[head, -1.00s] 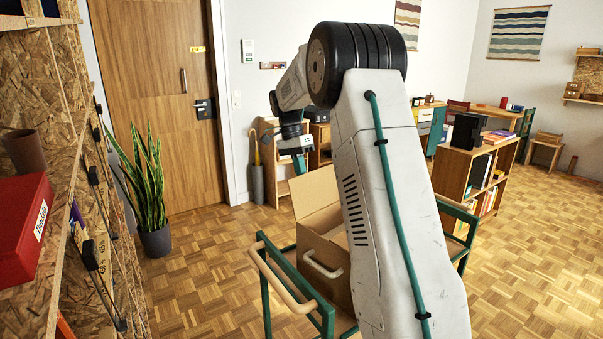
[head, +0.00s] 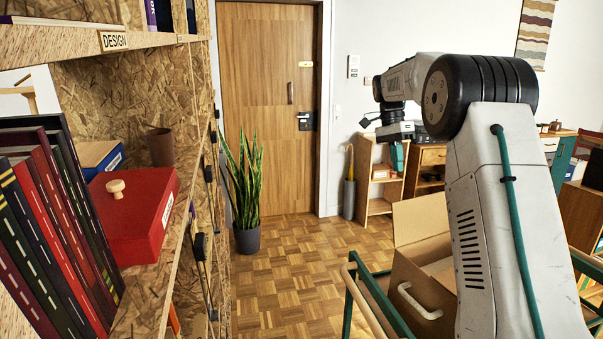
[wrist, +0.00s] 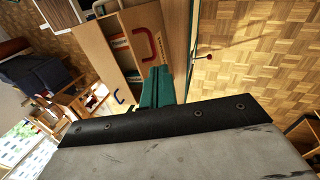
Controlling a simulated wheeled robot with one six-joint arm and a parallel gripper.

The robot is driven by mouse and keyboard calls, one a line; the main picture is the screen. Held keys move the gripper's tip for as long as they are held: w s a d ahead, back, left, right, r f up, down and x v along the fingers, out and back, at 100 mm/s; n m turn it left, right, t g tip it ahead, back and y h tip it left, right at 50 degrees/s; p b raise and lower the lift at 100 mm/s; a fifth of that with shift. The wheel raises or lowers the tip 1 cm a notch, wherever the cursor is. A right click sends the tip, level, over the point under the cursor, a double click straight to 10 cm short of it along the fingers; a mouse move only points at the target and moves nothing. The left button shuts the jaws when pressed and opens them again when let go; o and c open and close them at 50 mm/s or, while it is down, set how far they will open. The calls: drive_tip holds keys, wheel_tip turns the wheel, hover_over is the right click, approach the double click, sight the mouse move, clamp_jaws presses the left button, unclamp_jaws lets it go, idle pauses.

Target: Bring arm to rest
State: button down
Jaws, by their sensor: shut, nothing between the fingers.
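My arm is folded up at the right of the head view, with its wrist held out to the left. My gripper (head: 398,158) is a green-tipped pair of fingers pointing down, above and behind the open cardboard box. It also shows in the wrist view as green fingers (wrist: 157,86) close together. It is shut and empty, and I see it touching nothing.
A cardboard box (head: 421,290) with raised flaps stands on a green-framed cart (head: 349,302). A shelf at left holds a red box (head: 137,217), a brown cup (head: 160,147) and several books (head: 50,230). A potted plant (head: 245,190) stands by the door (head: 268,100). Parquet floor between is clear.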

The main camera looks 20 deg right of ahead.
drive_tip(key=s+a+r+n+t, duration=0.1)
drive_tip(key=s+a+r+n, duration=0.3)
drive_tip(key=s+a, duration=0.5)
drive_tip(key=s+a+r+n+t, duration=0.1)
drive_tip(key=s+a+n+t, duration=0.1)
drive_tip(key=s+a+n, duration=0.55)
drive_tip(key=s+a+f+n+t, duration=0.1)
drive_tip(key=s+a+f+n, duration=0.2)
drive_tip(key=s, duration=0.8)
drive_tip(key=s+a+f+n+t, duration=0.1)
drive_tip(key=s+a+f+n, duration=0.2)
drive_tip(key=s+a+f, duration=0.4)
drive_tip(key=s+f, duration=0.1)
drive_tip(key=s, duration=0.3)
drive_tip(key=shift+s+f, duration=0.15)
drive_tip(key=shift+f, duration=0.2)
